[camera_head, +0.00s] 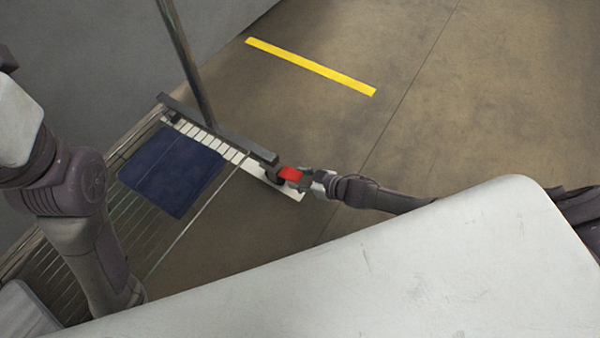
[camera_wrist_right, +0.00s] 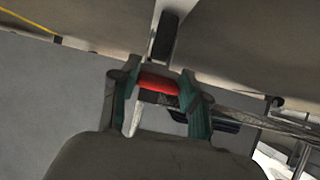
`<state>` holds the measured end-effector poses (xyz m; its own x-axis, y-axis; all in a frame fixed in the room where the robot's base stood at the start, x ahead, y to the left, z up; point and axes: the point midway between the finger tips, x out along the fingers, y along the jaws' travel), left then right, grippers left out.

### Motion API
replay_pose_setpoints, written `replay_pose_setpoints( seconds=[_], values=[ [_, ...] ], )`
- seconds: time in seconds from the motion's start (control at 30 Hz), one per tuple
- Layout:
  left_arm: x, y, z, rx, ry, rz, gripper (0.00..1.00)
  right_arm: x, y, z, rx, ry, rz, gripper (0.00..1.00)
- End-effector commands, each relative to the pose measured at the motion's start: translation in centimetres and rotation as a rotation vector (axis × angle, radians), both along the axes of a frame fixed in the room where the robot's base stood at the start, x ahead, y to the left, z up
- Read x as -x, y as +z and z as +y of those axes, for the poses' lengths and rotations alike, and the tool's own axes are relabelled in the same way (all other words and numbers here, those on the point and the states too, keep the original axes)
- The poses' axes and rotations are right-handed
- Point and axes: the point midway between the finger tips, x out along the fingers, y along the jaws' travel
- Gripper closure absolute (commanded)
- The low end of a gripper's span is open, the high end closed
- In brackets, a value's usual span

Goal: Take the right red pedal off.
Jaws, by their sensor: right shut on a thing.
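The right red pedal (camera_head: 290,173) is a small red piece at the right end of the rack's dark base bar (camera_head: 222,131). My right gripper (camera_head: 303,178) reaches it from the right and is shut on it. In the right wrist view the red pedal (camera_wrist_right: 159,84) lies crosswise between the two greenish fingers of the right gripper (camera_wrist_right: 160,91), with a finger at each end. The fingers and the rack hide part of the pedal's mount. My left arm comes in at the left, but its gripper does not show.
A metal pole (camera_head: 190,65) rises from the base bar. A dark blue folded cloth (camera_head: 172,172) lies on the wire shelf (camera_head: 150,240) to the left. A yellow floor strip (camera_head: 310,67) is farther off. The floor (camera_head: 480,90) right of the rack is clear.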

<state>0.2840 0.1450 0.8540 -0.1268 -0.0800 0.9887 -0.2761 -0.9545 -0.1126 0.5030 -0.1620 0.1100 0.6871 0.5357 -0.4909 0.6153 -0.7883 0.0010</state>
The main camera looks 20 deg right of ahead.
Motion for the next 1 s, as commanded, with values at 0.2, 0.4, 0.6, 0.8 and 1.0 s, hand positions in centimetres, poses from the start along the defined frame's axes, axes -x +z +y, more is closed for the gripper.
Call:
replay_pose_setpoints(
  seconds=[0.2,0.4,0.6,0.8,1.0],
  values=[
    [-0.36,-0.29,0.05,0.001,-0.001,0.024,0.29,-0.03,0.11,-0.01,0.015,-0.001,0.02,0.89],
    [-0.36,-0.39,0.06,0.002,-0.001,0.024,0.29,-0.03,0.02,-0.02,0.016,-0.002,0.023,0.89],
    [-0.36,-0.4,0.05,0.002,-0.002,0.024,0.29,-0.03,0.02,-0.03,0.016,-0.001,0.022,0.49],
    [-0.37,-0.4,0.03,0.002,-0.002,0.025,0.29,-0.03,0.03,-0.01,0.016,-0.001,0.022,0.29],
    [-0.36,-0.35,0.05,0.001,-0.001,0.024,0.29,-0.01,0.04,-0.01,0.015,-0.001,0.021,0.29]
  ],
)
